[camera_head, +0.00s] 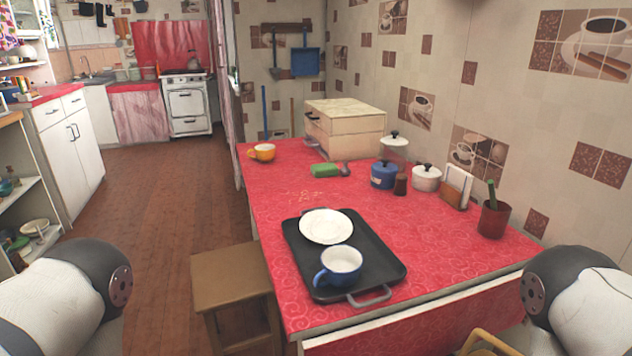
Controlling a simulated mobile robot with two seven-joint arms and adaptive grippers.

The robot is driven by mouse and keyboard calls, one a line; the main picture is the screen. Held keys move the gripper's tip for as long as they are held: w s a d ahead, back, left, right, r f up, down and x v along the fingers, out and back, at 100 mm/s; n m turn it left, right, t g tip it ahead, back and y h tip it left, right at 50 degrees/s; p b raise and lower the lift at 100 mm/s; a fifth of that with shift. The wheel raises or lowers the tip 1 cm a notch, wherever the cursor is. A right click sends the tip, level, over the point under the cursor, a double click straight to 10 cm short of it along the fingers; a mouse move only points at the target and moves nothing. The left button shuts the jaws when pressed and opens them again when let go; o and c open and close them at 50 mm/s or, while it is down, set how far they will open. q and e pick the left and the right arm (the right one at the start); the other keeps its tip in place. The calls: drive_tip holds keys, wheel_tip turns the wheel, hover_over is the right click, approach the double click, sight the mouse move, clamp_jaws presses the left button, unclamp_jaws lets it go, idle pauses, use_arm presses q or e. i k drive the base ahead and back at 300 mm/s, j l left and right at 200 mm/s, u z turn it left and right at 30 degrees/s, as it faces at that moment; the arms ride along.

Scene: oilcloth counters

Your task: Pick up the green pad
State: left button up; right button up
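The green pad (325,170) lies flat on the red patterned counter (270,219), toward its far end. It sits in front of a cream wooden box (345,128) and just left of a small dark utensil (345,168). Nothing covers it in the head view. Parts of my two arms show at the lower left and lower right corners, well short of the pad. Neither of my grippers is in view.
A black tray (378,258) with a white plate (326,226) and blue cup (339,267) stands nearer me. A yellow cup (262,152) and blue pot (384,174) flank the pad. A wooden stool (230,277) stands left of the counter; open floor (160,200) lies beyond.

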sight(326, 169)
drive_tip(key=j+u, duration=0.25)
drive_tip(key=i+j+u, duration=0.2)
drive_tip(key=j, duration=0.25)
drive_tip(key=i+j+u, duration=0.45)
drive_tip(key=j, duration=0.25)
drive_tip(key=i+j+u, duration=0.45)
drive_tip(key=i, duration=0.3)
drive_tip(key=i+z, duration=0.25)
drive_tip(key=i, duration=0.25)
drive_tip(key=i+j+z, duration=0.15)
drive_tip(key=i+z, duration=0.15)
drive_tip(key=i, duration=0.2)
drive_tip(key=i+j+z, duration=0.25)
drive_tip(key=i, duration=0.3)
drive_tip(key=i+j+z, duration=0.3)
drive_tip(key=i, duration=0.15)
